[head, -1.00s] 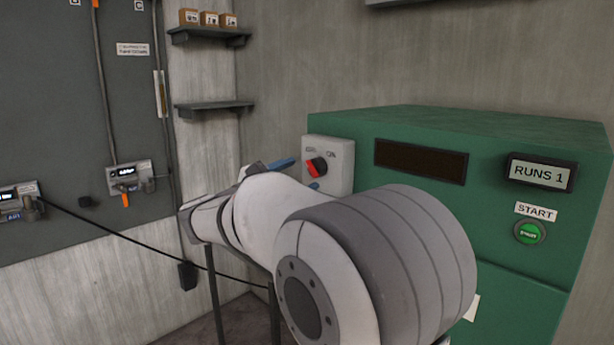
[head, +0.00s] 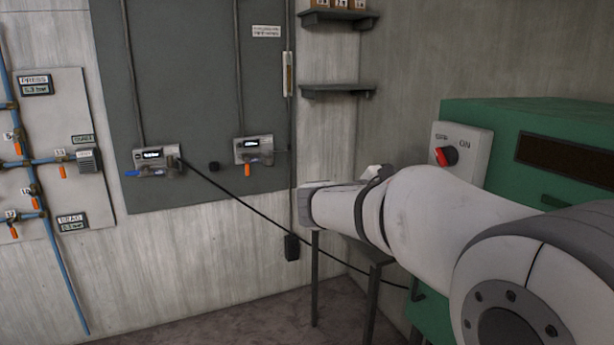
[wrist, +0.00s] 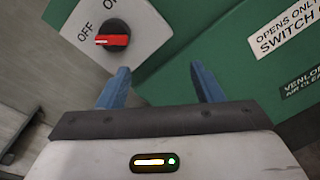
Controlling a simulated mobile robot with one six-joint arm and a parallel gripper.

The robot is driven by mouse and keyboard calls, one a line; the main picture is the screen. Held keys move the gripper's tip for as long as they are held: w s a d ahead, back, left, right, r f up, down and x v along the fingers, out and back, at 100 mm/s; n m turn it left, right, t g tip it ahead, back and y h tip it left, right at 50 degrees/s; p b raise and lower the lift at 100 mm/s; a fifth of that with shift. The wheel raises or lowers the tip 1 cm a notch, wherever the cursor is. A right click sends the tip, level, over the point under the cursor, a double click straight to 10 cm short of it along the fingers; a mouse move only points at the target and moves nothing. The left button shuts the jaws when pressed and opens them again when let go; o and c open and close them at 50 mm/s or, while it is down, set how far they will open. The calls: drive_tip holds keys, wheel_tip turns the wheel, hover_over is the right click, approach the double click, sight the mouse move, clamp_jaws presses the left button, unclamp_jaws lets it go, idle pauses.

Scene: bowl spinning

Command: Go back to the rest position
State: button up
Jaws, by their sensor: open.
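My gripper (wrist: 160,84) shows in the wrist view with its two blue fingers apart and nothing between them. The rotary switch (wrist: 113,36) with its red handle is just beyond the left finger, apart from it as far as I can tell. The handle points toward the OFF mark. In the head view the same switch (head: 446,156) sits on a pale plate on the green cabinet (head: 540,114). My white arm reaches from the lower right toward the left, and its bulk hides my fingers there.
A grey wall panel (head: 190,70) carries two valve units, one with an orange handle (head: 247,169) and one with a blue handle (head: 132,173). A black cable (head: 240,206) hangs across the wall. Shelves (head: 337,90) are in the corner. Floor shows at the bottom.

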drive_tip(key=s+f+m+g+y, duration=0.3)
drive_tip(key=s+f+m+y, duration=0.4)
drive_tip(key=s+f, duration=0.7)
drive_tip(key=s+a+f+m+y, duration=0.7)
drive_tip(key=a+f+y, duration=0.1)
drive_tip(key=a+y, duration=0.1)
drive_tip(key=shift+a+f, duration=0.3)
drive_tip(key=shift+f, duration=0.05)
drive_tip(key=shift+s, duration=0.1)
